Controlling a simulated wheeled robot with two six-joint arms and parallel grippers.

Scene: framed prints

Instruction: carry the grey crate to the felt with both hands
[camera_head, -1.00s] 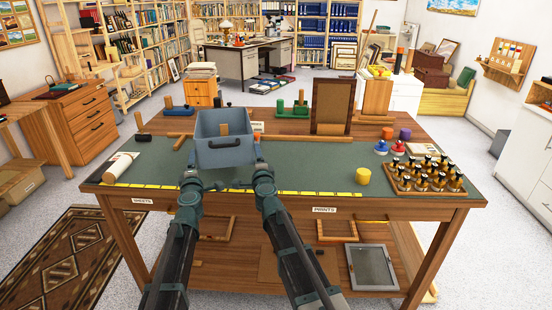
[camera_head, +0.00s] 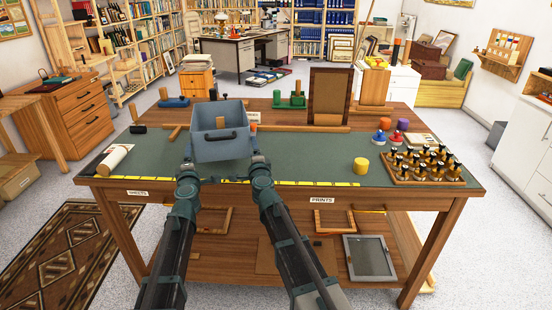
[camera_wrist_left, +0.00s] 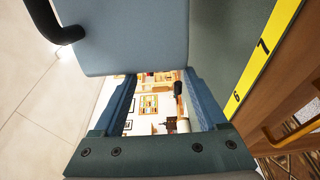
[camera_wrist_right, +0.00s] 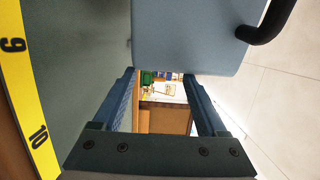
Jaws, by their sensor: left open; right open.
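The grey crate (camera_head: 221,148) is over the left part of the green felt (camera_head: 300,160). Its black handle faces me, and a small wooden piece shows inside. I cannot tell whether its base touches the felt. My left gripper (camera_head: 190,161) is open at the crate's near left corner; my right gripper (camera_head: 257,157) is open at its near right corner. The crate's wall fills the space just beyond the jaws in the left wrist view (camera_wrist_left: 150,40) and the right wrist view (camera_wrist_right: 190,40). The fingertips are partly hidden, so contact is unclear.
A yellow numbered strip (camera_head: 300,183) runs along the felt's front edge. A white roll (camera_head: 112,159) lies at left. A yellow cylinder (camera_head: 361,164) and a rack of dark-topped bottles (camera_head: 425,168) stand at right. A framed print (camera_head: 330,95) stands behind. Felt between crate and cylinder is clear.

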